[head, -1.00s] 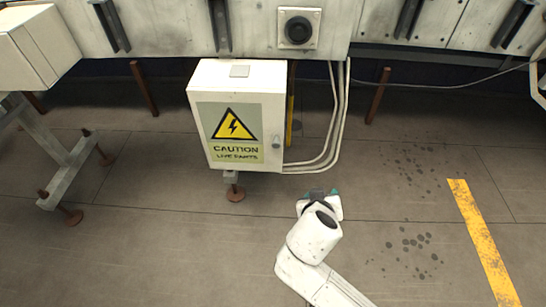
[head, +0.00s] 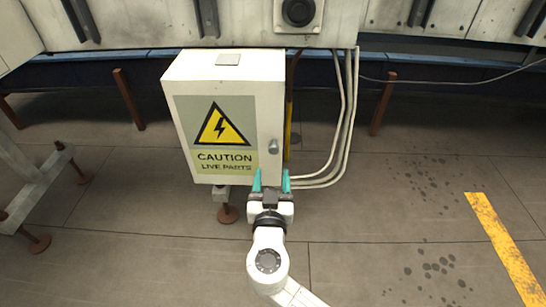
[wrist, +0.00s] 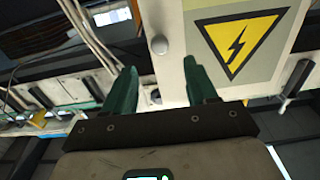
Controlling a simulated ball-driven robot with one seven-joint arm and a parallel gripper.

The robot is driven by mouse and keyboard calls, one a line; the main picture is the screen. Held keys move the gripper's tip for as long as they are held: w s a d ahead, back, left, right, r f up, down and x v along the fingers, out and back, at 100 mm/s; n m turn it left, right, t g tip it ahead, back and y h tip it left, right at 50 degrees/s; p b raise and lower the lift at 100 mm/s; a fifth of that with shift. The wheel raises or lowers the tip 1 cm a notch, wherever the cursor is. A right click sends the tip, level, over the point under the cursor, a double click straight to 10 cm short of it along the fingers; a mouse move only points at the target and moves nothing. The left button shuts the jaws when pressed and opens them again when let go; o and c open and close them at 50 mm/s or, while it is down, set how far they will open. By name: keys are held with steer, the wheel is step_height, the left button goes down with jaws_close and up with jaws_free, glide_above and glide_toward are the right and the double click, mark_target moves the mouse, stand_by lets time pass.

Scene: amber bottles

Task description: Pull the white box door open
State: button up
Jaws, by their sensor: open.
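The white box (head: 224,62) stands in the middle of the head view, its door (head: 267,110) shut. The door carries a yellow caution sign (head: 221,125) and a small round grey knob (head: 273,146) near its right edge. My gripper (head: 271,180) is open and empty, with two green fingers pointing up, just below the knob and at the box's lower right corner. In the wrist view the knob (wrist: 159,45) lies beyond and between the open fingers (wrist: 162,85), apart from them.
Pale conduits (head: 345,120) curve down beside the box's right side. A brown post (head: 381,102) stands farther right. A grey metal stand (head: 35,180) is at the left. The floor at the right, with a yellow stripe (head: 505,245), is clear.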

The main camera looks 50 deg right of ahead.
mark_target(274, 152)
steer(key=x, duration=0.8)
steer(key=shift+d+b, duration=0.1)
steer(key=shift+b, duration=0.2)
steer(key=shift+c, duration=0.4)
jaws_close()
